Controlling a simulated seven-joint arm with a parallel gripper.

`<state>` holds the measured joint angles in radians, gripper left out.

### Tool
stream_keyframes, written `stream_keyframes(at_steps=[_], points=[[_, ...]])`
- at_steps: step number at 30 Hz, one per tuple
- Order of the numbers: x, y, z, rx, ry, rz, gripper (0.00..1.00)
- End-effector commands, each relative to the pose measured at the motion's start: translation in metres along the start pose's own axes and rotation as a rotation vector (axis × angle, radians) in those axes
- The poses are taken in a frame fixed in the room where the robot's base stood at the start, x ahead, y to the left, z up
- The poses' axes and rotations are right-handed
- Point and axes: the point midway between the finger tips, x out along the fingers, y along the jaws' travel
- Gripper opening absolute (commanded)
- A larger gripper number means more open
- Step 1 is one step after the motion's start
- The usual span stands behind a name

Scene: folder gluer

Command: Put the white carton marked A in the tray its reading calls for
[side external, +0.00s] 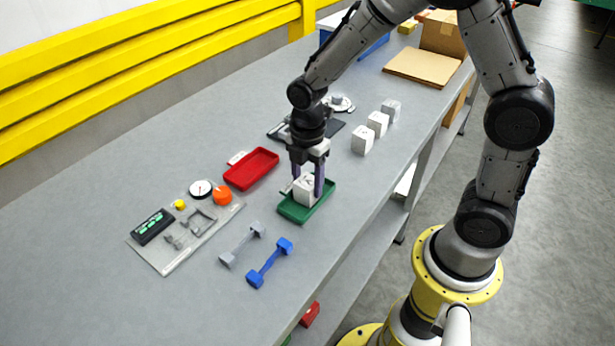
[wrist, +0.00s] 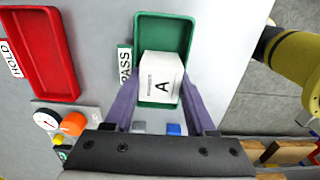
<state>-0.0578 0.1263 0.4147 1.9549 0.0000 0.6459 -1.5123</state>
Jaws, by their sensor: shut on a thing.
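The white carton marked A (wrist: 161,78) is between the two purple fingers of my gripper (wrist: 160,100), which is shut on it. In the side view the carton (side external: 304,190) is at the green tray (side external: 322,203), inside its rim as seen from above. I cannot tell whether it touches the tray floor. In the wrist view the green tray (wrist: 178,22) has a PASS label (wrist: 125,66) beside it. The red tray (side external: 251,168) is empty, and its HOLD label (wrist: 9,58) shows in the wrist view.
Several white cartons (side external: 377,123) stand in a row behind the green tray. A grey panel (side external: 170,258) holds a dial (side external: 200,188), an orange knob (side external: 222,194) and a display (side external: 152,227). A grey dumbbell-shaped piece (side external: 242,244) and a blue one (side external: 269,263) lie in front.

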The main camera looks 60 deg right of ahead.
Motion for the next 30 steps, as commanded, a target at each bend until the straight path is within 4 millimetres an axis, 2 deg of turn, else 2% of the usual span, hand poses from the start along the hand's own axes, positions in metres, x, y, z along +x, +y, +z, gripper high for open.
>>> stream_keyframes(at_steps=[6,7,12,13,22,30], points=[[0.000,0.000,0.000,0.000,0.000,0.000,0.00],[0.000,0.000,0.000,0.000,0.000,0.000,0.57],[0.000,0.000,0.000,0.000,0.000,0.000,0.88],[0.000,0.000,0.000,0.000,0.000,0.000,0.91],[-0.001,0.000,0.000,0.000,0.000,0.001,0.91],[-0.017,0.001,0.000,0.000,0.000,0.003,0.91]])
